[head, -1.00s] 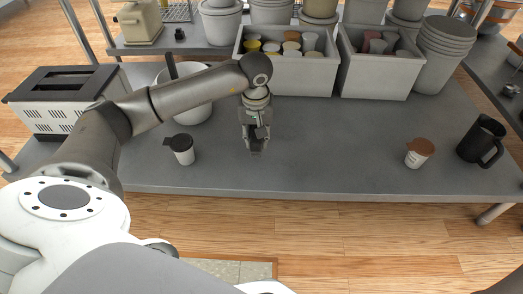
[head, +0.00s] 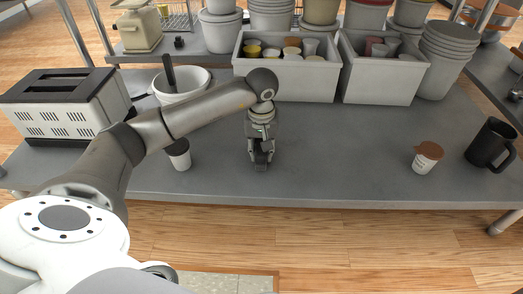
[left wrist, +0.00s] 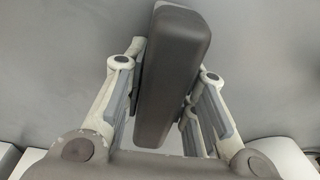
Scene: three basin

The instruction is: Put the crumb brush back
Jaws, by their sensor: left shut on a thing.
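My left gripper (head: 261,158) is low over the middle of the grey table, with its fingers pointing down. It is shut on a dark grey, long, rounded block, which I take to be the crumb brush (left wrist: 174,70). In the left wrist view the brush lies between the two fingers and runs up past them. In the head view the fingers hide most of it, and I cannot tell whether it touches the table. My right gripper is not in view.
A toaster (head: 62,103) and a white bowl (head: 187,83) with a dark handle stand left. A cup (head: 179,157) is partly behind my arm. Two bins (head: 290,82) (head: 380,80) stand behind. A lidded cup (head: 427,158) and black mug (head: 490,145) stand right. The table (head: 340,150) between is clear.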

